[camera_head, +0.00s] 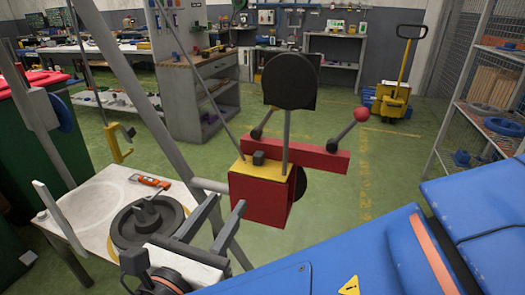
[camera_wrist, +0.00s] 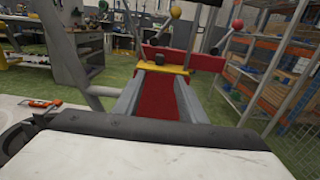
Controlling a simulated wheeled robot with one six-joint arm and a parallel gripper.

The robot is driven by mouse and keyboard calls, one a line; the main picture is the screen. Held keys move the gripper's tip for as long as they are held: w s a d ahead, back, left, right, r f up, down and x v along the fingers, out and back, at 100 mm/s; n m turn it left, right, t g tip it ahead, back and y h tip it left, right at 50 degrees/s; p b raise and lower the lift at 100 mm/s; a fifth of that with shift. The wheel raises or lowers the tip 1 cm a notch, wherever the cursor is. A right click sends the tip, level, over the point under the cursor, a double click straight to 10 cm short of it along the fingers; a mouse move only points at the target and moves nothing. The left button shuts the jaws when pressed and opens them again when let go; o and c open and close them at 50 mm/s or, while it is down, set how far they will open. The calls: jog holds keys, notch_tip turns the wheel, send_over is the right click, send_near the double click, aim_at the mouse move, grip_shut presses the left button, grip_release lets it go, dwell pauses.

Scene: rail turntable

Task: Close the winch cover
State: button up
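A red box with a yellow top (camera_head: 262,198) and a small dark knob stands in the middle of the head view. It shows in the wrist view as a red face (camera_wrist: 155,100) under a yellow strip. A black round plate (camera_head: 291,80) stands upright above it on a grey post; I cannot tell for sure whether this is the winch cover. My gripper (camera_head: 228,200) is just left of and in front of the red box. Its two grey fingers are apart, with nothing seen held between them; in the wrist view they frame the red face. Contact cannot be told.
A pale table (camera_head: 100,205) with a dark wheel (camera_head: 147,220) stands left. A blue panel (camera_head: 330,262) fills the lower right. Grey slanting tubes pass beside my arm.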

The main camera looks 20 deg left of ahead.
aim_at(257, 159)
jog(key=w, duration=0.5)
jog(key=w+d, duration=0.1)
jog(key=w, duration=1.1)
jog(key=shift+w+d, duration=0.15)
jog(key=shift+w, duration=0.1)
jog(key=shift+c, duration=0.7)
grip_shut()
